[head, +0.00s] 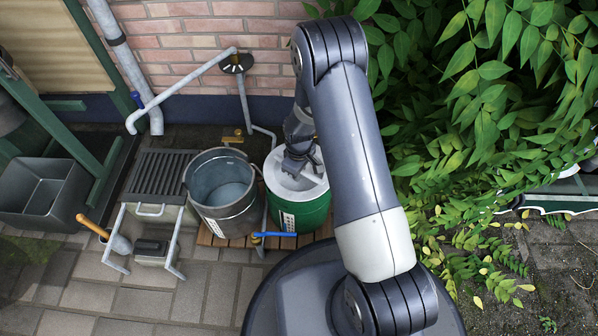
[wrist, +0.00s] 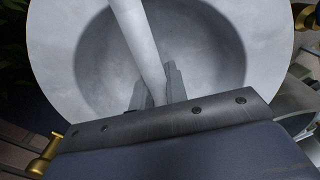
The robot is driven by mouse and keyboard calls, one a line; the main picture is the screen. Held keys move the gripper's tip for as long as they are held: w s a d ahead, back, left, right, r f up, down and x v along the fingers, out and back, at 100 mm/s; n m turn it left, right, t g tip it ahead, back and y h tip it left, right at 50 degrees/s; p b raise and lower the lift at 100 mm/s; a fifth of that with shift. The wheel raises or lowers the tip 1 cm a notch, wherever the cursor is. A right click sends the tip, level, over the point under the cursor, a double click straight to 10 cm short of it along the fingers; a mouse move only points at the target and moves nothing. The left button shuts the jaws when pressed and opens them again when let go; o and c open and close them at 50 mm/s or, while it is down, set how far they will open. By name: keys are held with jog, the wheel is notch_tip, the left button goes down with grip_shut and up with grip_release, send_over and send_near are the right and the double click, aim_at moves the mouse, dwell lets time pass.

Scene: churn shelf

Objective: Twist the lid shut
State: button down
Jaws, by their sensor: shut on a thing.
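The green churn (head: 303,213) stands upright on the wooden slats. Its pale grey lid (head: 282,182) sits on top. In the wrist view the lid (wrist: 52,50) has a dished centre with a pale bar handle (wrist: 138,40) across it. My gripper (head: 297,168) reaches down onto the lid from above. In the wrist view my gripper (wrist: 157,90) has one finger on each side of the bar and is shut on it. The near part of the lid is hidden by my gripper body in that view. The seam between lid and churn is too small to judge.
A metal bucket (head: 222,208) stands close left of the churn. A blue-handled tap (head: 275,235) is in front of it. A pipe (head: 190,85) runs along the brick wall behind. Leafy branches (head: 480,130) crowd the right. Open paving (head: 75,290) lies front left.

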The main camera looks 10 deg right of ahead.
jog(key=shift+n, duration=0.3)
jog(key=c, duration=1.3)
grip_release()
jog(key=shift+r, duration=0.1)
notch_tip(320, 180, up, 11)
jog(key=p, duration=0.4)
jog(key=shift+f, duration=0.2)
